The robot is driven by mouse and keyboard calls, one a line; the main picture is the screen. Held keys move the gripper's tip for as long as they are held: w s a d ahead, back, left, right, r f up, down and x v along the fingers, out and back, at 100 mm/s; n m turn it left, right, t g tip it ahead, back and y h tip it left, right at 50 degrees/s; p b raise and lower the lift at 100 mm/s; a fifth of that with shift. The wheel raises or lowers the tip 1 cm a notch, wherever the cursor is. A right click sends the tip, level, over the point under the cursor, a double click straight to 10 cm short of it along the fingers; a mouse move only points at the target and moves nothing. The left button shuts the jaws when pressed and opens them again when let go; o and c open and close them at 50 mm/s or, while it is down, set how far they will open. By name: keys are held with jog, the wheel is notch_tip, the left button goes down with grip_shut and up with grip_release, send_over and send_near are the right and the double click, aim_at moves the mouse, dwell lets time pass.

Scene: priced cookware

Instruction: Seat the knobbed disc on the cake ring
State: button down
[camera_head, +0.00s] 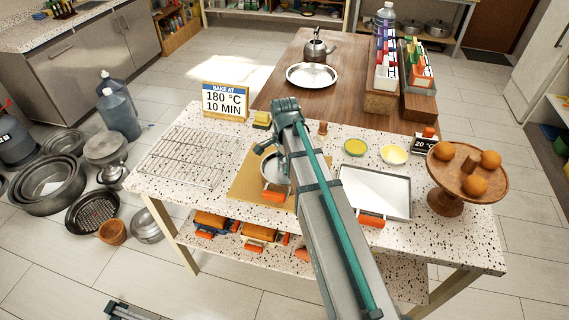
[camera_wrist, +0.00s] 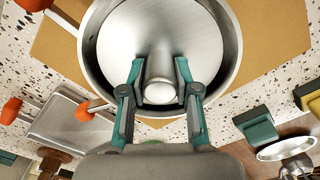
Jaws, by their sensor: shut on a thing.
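The knobbed disc (camera_wrist: 122,42) is a round metal plate with an upright knob (camera_wrist: 161,68) at its middle. My gripper (camera_wrist: 160,90) has its two teal-tipped fingers on either side of the knob and is shut on it. The metal cake ring (camera_wrist: 237,45) shows as a rim around the disc in the wrist view. I cannot tell whether the disc rests on it or hangs just above. In the head view the ring (camera_head: 275,181) stands on a tan board (camera_head: 240,186), and my arm and gripper (camera_head: 270,152) hide part of it.
A wire rack (camera_head: 185,155) lies left of the board and a metal tray (camera_head: 375,190) lies right. A sign (camera_head: 225,101), two small yellow bowls (camera_head: 355,147) and a wooden stand with oranges (camera_head: 447,203) share the speckled table.

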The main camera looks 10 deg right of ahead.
jog(key=shift+f, duration=0.65)
jog(key=shift+f+b, duration=0.6)
jog(key=shift+f, duration=0.5)
dwell(1.2)
jog(key=c, duration=0.8)
grip_release()
jog(key=shift+o, duration=0.2)
jog(key=o, duration=0.6)
